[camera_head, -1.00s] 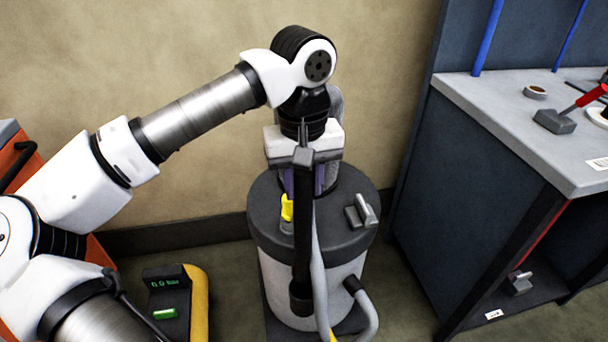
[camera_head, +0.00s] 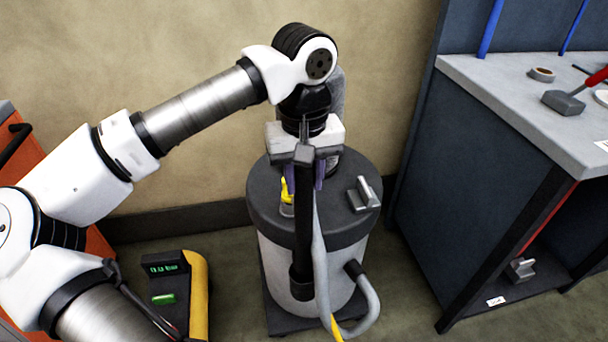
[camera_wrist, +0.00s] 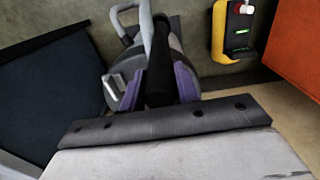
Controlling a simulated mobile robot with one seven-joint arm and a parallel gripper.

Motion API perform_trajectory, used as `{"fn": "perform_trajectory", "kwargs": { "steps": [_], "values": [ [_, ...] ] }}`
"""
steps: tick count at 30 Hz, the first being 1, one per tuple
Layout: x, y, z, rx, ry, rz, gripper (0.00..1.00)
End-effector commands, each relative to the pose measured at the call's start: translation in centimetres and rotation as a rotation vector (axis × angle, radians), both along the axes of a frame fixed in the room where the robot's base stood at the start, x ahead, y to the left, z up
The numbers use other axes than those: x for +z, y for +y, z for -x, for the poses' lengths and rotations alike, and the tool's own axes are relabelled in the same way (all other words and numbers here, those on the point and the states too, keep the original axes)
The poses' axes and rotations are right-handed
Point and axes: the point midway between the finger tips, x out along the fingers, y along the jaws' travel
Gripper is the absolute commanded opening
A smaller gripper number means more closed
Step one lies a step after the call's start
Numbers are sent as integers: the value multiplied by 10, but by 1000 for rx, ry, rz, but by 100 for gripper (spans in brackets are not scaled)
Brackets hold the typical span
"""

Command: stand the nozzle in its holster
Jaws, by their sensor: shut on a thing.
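The nozzle (camera_head: 303,215) is a long black tube with a grey crosspiece at its top. It hangs about upright in front of the grey drum vacuum. My gripper (camera_head: 308,178) is shut on its upper part, above the drum's front edge. In the wrist view, the nozzle (camera_wrist: 160,75) runs away between the purple fingers of my gripper (camera_wrist: 162,88). A wider black cup-like piece (camera_head: 301,284), seemingly the holster, is at the tube's lower end against the drum's front. The tube lines up with it; I cannot tell how deep it sits inside.
The drum vacuum (camera_head: 275,255) has a dark lid with a yellow-topped item (camera_head: 286,190) and a grey handle (camera_head: 364,194). A grey hose (camera_head: 365,300) loops at its right. A yellow-and-black device (camera_head: 196,290) stands left. A workbench (camera_head: 490,85) stands right.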

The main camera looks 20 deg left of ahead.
Motion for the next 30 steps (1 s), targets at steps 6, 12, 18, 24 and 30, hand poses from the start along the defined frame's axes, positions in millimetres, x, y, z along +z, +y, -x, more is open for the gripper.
{"fn": "perform_trajectory", "kwargs": {
  "steps": [6,12,18,24,30],
  "values": [
    [-5,0,1,0,-1,0,0],
    [-5,0,1,0,-1,0,0],
    [-10,0,1,0,-1,1,0],
    [-15,0,1,0,-1,1,0],
    [-15,0,1,0,-1,0,0]
  ]
}}
